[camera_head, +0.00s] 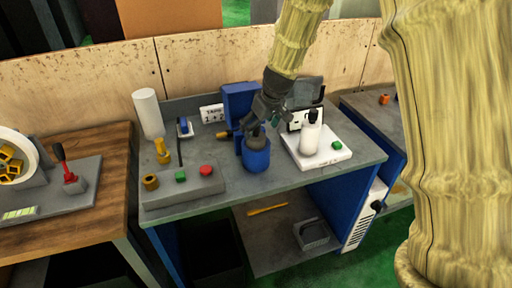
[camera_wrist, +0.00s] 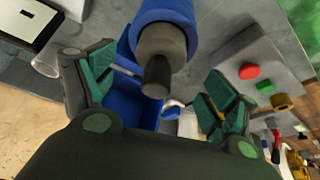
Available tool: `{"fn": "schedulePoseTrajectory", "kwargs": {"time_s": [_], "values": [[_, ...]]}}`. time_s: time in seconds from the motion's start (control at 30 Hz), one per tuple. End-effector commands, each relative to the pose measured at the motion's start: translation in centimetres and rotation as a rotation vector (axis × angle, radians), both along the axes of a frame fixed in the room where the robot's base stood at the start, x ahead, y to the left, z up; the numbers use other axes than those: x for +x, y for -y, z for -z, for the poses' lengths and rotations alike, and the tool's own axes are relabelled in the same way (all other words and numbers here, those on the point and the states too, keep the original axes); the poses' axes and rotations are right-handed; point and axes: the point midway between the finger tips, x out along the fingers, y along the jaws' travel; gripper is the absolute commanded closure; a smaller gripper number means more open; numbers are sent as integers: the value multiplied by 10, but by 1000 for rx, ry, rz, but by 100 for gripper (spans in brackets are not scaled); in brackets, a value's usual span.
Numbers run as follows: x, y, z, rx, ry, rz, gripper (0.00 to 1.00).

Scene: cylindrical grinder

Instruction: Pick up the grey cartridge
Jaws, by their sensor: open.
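The grey cartridge (camera_wrist: 162,42) stands in a round blue holder (camera_wrist: 190,18), its narrower dark tip pointing toward my wrist camera. In the head view the blue holder (camera_head: 257,158) is near the front middle of the grey table, with the cartridge's grey top (camera_head: 258,142) just showing above it. My gripper (camera_head: 259,122) is right above the holder, tilted and coming from above. In the wrist view my gripper (camera_wrist: 158,88) is open, with green-padded fingers apart on either side of the cartridge's tip. I see no contact; the cartridge's lower part is hidden in the holder.
A blue upright block (camera_head: 240,103) stands just behind the holder. A white bottle (camera_head: 311,135) on a white base (camera_head: 326,155) is close on the right. A grey control box (camera_head: 183,187) with red and green buttons is on the left.

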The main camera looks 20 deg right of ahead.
Motion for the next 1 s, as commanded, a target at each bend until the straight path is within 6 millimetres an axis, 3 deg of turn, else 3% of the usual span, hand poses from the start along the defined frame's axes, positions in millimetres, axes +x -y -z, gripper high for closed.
{"fn": "schedulePoseTrajectory", "kwargs": {"time_s": [0.5,0.87,1.0], "values": [[17,-5,42,0,-2,-1,14],[19,-6,47,0,-1,-1,14],[19,-6,47,0,-1,-1,36]]}}
